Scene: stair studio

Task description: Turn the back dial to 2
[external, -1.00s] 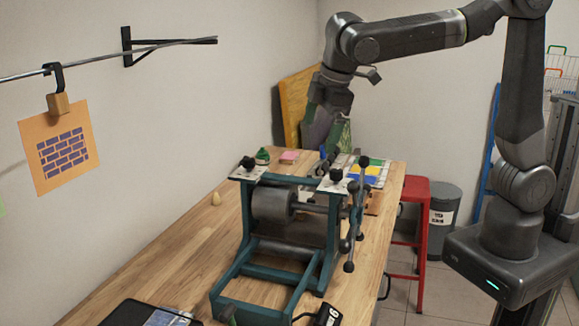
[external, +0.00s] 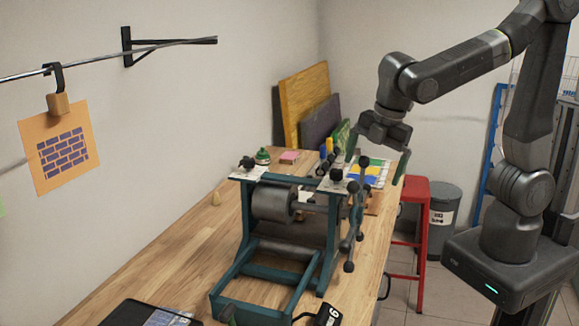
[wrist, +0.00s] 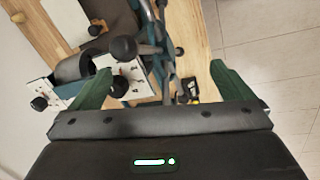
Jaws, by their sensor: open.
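The teal press (external: 330,240) stands on the wooden table with a black dial on a white plate at each upper end. One dial (external: 248,163) is at the left, near the wall; the other dial (external: 337,174) is at the right, beside the spoked handle (external: 357,205). I cannot tell for sure which is the back dial, nor read their settings. In the wrist view, white plates with black knobs show at the left (wrist: 39,103) and near the left finger (wrist: 121,87). My gripper (external: 375,169) is open and empty, green fingers apart, above and beyond the press's right end; it also fills the wrist view (wrist: 160,66).
The spoked handle juts out on the press's right side. A green bottle (external: 263,157), a pink block (external: 289,157) and coloured sheets (external: 365,177) lie behind the press. A red stool (external: 425,190) and a grey bin (external: 444,218) stand right of the table.

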